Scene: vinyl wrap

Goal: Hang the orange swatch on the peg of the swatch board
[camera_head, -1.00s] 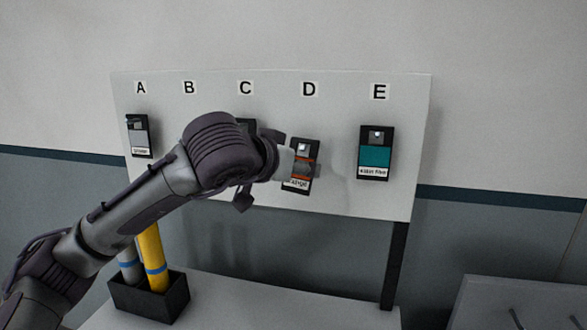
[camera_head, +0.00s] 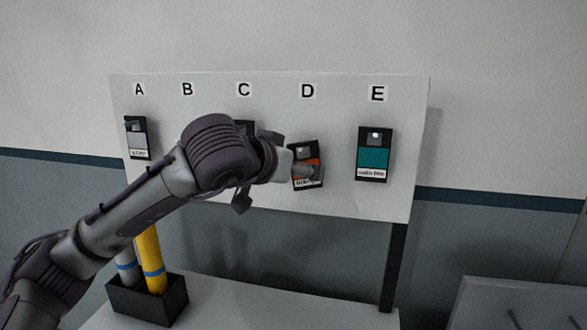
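The orange swatch (camera_head: 314,161) is a dark-framed card with an orange band and a white label at its bottom edge. It is at the swatch board (camera_head: 350,200) under the letter D, tilted. A light square shows near its top; I cannot tell whether this is the peg through its hole. My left gripper (camera_head: 306,172) reaches in from the left, with a fingertip overlapping the front of the swatch's lower part. The wrist hides the other finger, so whether it grips the swatch is unclear. My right gripper is not in view.
A teal swatch (camera_head: 373,160) hangs under E and a grey swatch (camera_head: 138,139) under A. A dark swatch (camera_head: 245,127) under C is mostly hidden by my arm. A black box (camera_head: 150,301) below holds yellow and grey rolls. The space under B looks bare.

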